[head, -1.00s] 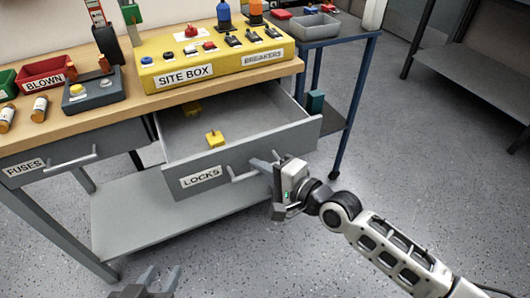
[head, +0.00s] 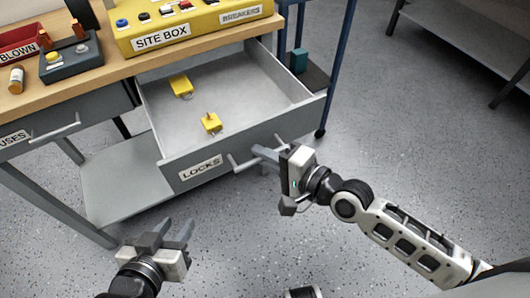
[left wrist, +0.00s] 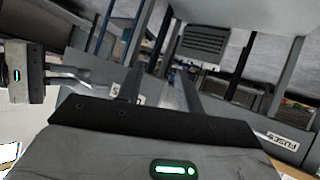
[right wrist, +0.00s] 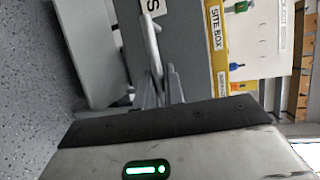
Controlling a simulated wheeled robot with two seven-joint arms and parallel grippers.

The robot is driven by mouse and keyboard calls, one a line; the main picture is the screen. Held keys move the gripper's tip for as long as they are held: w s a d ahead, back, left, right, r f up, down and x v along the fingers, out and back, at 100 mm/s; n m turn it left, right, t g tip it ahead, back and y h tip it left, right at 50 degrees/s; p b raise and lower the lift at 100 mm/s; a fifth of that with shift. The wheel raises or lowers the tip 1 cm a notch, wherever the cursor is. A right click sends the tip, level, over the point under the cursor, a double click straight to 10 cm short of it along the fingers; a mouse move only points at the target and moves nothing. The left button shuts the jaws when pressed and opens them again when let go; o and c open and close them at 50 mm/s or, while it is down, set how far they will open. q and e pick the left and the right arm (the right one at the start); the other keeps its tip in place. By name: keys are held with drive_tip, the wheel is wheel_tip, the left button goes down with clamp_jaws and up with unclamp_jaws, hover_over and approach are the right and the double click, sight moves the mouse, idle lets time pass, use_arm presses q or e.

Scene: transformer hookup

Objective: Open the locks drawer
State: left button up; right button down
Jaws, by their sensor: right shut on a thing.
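The locks drawer (head: 232,152) is pulled well out from under the bench, its label reading LOCKS. Two yellow padlocks lie inside it, one further back (head: 181,86) and one nearer the front (head: 211,123). My right gripper (head: 268,155) is shut on the drawer's bar handle (head: 243,164), near its right end; the handle also shows between the fingers in the right wrist view (right wrist: 150,45). My left gripper (head: 163,240) is open and empty, low in front of the bench and apart from the drawer.
The fuses drawer (head: 55,130) at left is closed. The yellow site box (head: 190,28) and a dark grey fuse block (head: 72,60) stand on the bench top. A lower shelf (head: 120,180) lies below. The floor at front is clear.

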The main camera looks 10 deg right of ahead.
drive_tip(key=c, duration=1.5)
unclamp_jaws()
use_arm(q)
drive_tip(key=shift+r, duration=0.1)
drive_tip(key=shift+r, duration=0.1)
use_arm(e)
drive_tip(key=v, duration=1.6)
drive_tip(key=shift+r, duration=0.15)
drive_tip(key=shift+a, duration=0.1)
use_arm(q)
drive_tip(key=p, duration=0.2)
drive_tip(key=r+p, duration=0.1)
drive_tip(key=p, duration=0.1)
drive_tip(key=shift+a+r, duration=0.25)
use_arm(e)
wheel_tip(320, 180, down, 6)
drive_tip(key=a+n+g+h, duration=0.1)
drive_tip(key=a+n+h, duration=0.1)
drive_tip(key=n+h, duration=0.5)
drive_tip(key=n, duration=0.5)
drive_tip(key=shift+w+a+h, duration=0.3)
drive_tip(key=shift+w+a, duration=0.05)
drive_tip(key=shift+a, duration=0.05)
